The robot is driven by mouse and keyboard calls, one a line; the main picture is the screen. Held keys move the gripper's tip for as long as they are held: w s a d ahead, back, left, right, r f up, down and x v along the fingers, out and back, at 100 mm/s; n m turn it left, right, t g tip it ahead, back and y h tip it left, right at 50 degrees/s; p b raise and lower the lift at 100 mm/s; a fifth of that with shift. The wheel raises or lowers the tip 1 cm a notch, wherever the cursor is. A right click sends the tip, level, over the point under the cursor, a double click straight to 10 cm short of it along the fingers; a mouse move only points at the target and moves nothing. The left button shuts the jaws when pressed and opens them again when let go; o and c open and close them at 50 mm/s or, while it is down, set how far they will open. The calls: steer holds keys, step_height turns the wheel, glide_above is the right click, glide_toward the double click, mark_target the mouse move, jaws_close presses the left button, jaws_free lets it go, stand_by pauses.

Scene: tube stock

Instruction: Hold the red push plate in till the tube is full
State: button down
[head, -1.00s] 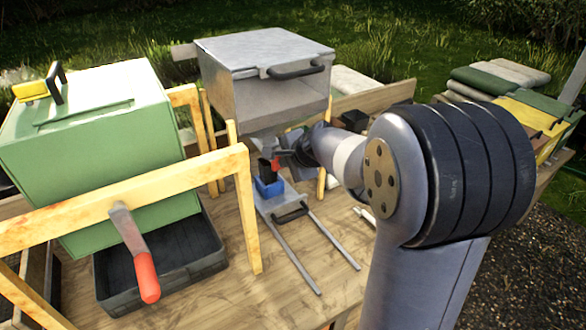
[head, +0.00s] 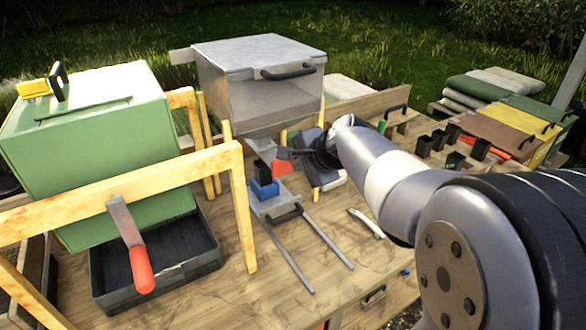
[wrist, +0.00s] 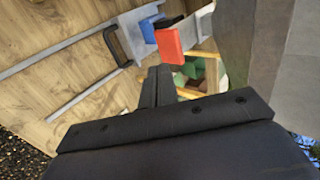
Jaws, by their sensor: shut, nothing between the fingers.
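The red push plate (head: 282,168) is below the grey hopper's mouth, just right of a blue holder (head: 265,188) on a grey railed stand. In the wrist view the red plate (wrist: 169,44) shows ahead of the fingertips, with the blue holder (wrist: 148,28) behind it. My gripper (head: 284,153) is shut and empty, its tips close to the plate's upper edge. In the wrist view my gripper (wrist: 158,72) points at the plate's lower edge. I cannot tell whether they touch. The tube and its fill level cannot be made out.
The grey hopper (head: 262,100) stands above the stand. Black cups (head: 440,140) and a white tool (head: 366,222) lie to the right. The table front is partly clear.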

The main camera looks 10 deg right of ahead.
steer(key=shift+v, duration=1.3)
steer(key=shift+f, duration=0.1)
